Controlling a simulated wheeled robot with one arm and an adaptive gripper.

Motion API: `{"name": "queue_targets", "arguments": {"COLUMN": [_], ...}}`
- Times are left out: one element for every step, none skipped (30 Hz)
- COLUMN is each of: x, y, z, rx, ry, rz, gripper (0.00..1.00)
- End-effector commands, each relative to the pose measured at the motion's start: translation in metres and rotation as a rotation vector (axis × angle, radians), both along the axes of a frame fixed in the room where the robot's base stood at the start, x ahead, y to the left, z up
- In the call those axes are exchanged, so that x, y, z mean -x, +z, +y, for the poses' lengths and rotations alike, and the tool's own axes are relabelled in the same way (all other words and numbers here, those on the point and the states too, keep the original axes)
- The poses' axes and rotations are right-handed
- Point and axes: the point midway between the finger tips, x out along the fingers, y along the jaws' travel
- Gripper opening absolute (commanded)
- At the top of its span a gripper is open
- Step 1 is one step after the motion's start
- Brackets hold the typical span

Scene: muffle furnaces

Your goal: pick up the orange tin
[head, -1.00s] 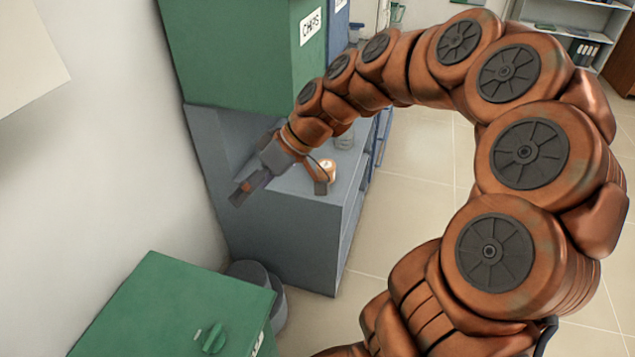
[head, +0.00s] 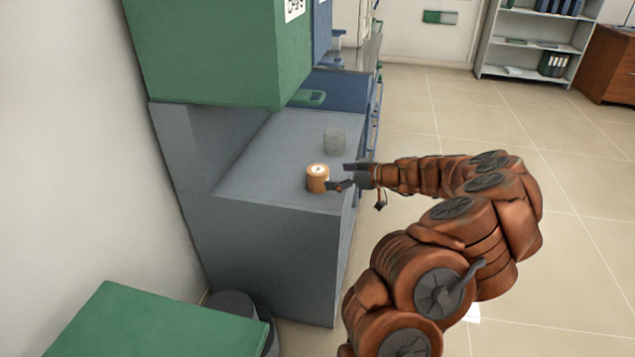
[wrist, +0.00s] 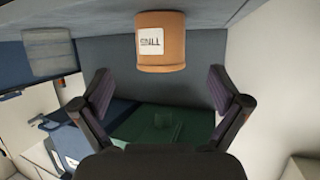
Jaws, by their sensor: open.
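The orange tin (head: 317,178) stands upright on the grey bench top (head: 262,165), close to its right side. It is a short cylinder with a pale top, and in the wrist view the orange tin (wrist: 161,42) shows a white label with dark lettering. My gripper (head: 345,176) is open and empty, just right of the tin in the head view. In the wrist view my gripper (wrist: 161,90) has its two fingers spread wide, with the tin beyond and between them.
A green box (head: 160,325) is at the lower left. Open tiled floor (head: 570,200) lies to the right.

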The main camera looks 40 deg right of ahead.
Motion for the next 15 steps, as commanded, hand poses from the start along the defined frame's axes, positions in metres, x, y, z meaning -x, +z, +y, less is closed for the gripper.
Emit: {"name": "queue_targets", "arguments": {"x": [-0.006, -0.008, -0.012, -0.014, -0.016, -0.019, -0.021, -0.024, -0.029, -0.033, -0.037, -0.042, -0.046, -0.049, -0.053], "y": [-0.002, -0.003, -0.004, -0.005, -0.005, -0.006, -0.007, -0.007, -0.009, -0.01, -0.011, -0.012, -0.013, -0.015, -0.016], "z": [0.004, 0.005, 0.007, 0.008, 0.009, 0.01, 0.011, 0.012, 0.014, 0.015, 0.017, 0.018, 0.02, 0.021, 0.022], "rx": [-0.001, -0.001, 0.0, 0.0, 0.0, 0.0, 0.001, 0.0, 0.0, -0.001, -0.002, -0.002, -0.001, -0.001, -0.001], "ry": [0.005, 0.005, 0.005, 0.005, 0.005, 0.005, 0.006, 0.006, 0.006, 0.006, 0.006, 0.005, 0.005, 0.005, 0.006], "rz": [0.001, 0.001, 0.002, 0.002, 0.002, 0.002, 0.003, 0.003, 0.004, 0.005, 0.005, 0.005, 0.006, 0.005, 0.005], "gripper": [0.98, 0.98, 0.98, 0.98, 0.98, 0.98, 0.98, 0.98, 0.98, 0.98, 0.98, 0.98, 0.98, 0.98, 0.98]}}
